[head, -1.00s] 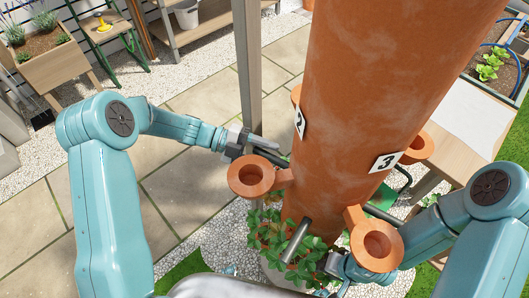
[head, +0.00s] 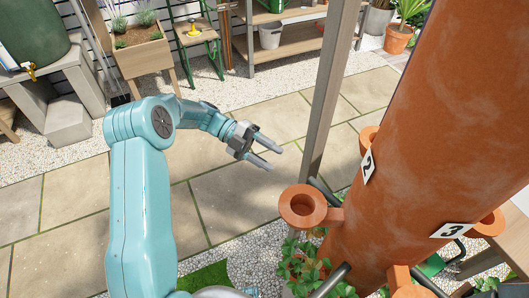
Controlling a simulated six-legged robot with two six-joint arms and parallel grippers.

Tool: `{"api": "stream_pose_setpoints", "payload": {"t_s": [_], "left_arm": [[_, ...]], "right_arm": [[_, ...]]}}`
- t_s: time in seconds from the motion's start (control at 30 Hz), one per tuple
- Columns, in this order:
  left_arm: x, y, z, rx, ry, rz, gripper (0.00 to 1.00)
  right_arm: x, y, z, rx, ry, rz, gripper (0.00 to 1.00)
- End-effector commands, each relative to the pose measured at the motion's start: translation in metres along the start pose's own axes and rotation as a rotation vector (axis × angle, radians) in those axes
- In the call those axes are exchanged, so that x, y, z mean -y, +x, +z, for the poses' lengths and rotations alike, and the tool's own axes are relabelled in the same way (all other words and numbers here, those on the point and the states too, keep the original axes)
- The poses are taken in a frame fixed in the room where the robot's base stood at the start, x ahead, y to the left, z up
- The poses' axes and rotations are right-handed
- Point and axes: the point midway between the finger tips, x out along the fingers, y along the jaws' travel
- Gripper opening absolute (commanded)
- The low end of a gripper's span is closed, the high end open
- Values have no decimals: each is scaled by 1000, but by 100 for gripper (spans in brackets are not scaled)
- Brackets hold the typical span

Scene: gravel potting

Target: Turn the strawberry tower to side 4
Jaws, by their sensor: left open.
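The strawberry tower (head: 408,165) is a tall terracotta column at the right of the head view, leaning in the picture. Its number plates 2 (head: 367,166) and 3 (head: 452,230) face me; no plate 4 shows. Round planting cups stick out from it, one at its left (head: 303,205). Dark bars show near its foot, one below the left cup (head: 330,282). My left gripper (head: 275,157) is open and empty, above the paving to the left of the tower, apart from it. My right gripper is out of view.
A wooden post (head: 327,100) stands between my left gripper and the tower. A planter box (head: 140,57), a green chair (head: 193,35) and a shelf with a white bucket (head: 270,36) stand at the back. The paving (head: 222,200) at the left is clear.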

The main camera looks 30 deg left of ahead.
Motion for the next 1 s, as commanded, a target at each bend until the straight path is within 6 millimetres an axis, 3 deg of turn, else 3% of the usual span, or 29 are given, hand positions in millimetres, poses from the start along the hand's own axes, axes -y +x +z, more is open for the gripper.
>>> {"api": "stream_pose_setpoints", "payload": {"t_s": [0.1,0.37,0.4,0.53,0.57,0.73,1.0], "left_arm": [[0,-9,0,0,-1,0,48],[0,-11,0,-1,-1,0,48],[0,-11,0,-1,-1,0,45],[0,-11,0,-1,-1,0,3],[0,-11,0,-1,-1,0,0],[0,-11,4,18,-36,-1,0],[16,-5,25,117,-163,-136,0]], "right_arm": [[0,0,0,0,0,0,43],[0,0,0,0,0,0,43],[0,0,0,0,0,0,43],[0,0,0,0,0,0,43],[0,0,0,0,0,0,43],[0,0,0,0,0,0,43],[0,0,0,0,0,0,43]]}}
